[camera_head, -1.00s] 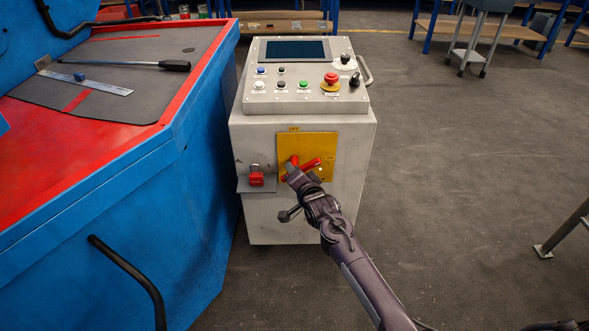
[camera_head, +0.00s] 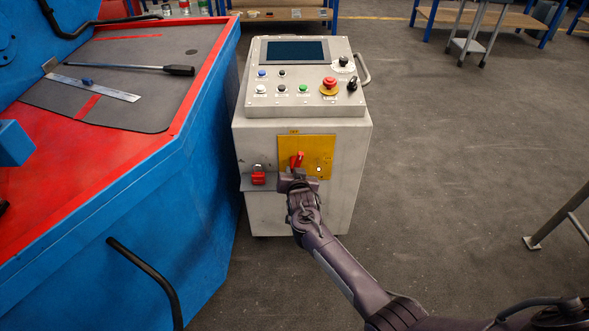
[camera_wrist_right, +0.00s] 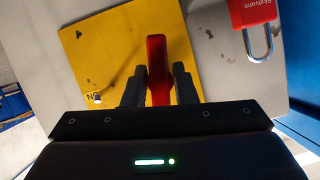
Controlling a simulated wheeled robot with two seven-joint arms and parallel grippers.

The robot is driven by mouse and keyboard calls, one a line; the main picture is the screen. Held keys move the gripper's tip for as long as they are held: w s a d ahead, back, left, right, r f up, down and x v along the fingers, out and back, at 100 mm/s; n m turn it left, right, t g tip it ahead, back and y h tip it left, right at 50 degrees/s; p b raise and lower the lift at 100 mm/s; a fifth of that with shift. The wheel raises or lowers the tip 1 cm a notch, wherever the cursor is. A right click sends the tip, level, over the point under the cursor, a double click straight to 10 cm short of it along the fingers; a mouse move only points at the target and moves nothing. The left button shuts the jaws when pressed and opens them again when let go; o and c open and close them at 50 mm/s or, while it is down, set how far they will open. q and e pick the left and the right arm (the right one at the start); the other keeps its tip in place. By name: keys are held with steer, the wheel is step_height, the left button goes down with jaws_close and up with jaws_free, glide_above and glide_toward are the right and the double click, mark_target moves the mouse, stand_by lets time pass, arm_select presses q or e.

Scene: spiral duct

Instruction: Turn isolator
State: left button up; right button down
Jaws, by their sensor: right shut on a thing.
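The isolator's red handle (camera_head: 297,159) stands on a yellow plate (camera_head: 321,151) on the front of the grey control cabinet (camera_head: 345,185). My right gripper (camera_head: 297,175) is at the handle, in front of the plate. In the right wrist view the red handle (camera_wrist_right: 158,70) lies between the two dark fingers of my right gripper (camera_wrist_right: 159,88), which are closed on it. In the head view the handle looks nearly upright; the gripper hides its lower part. My left gripper is not in view.
A blue machine (camera_head: 205,180) with a black handle stands close on the left. Open floor (camera_head: 450,150) lies on the right.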

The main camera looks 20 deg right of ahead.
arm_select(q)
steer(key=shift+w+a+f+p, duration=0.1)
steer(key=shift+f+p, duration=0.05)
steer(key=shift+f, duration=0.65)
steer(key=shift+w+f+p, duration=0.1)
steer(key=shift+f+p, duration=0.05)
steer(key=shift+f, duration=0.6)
arm_select(e)
steer(key=shift+f+n+g+h, duration=0.1)
steer(key=shift+n+g+h, duration=0.3)
steer(key=shift+n, duration=0.5)
steer(key=c, duration=1.4)
jaws_free()
steer(key=shift+o, duration=0.2)
steer(key=shift+s, duration=0.1)
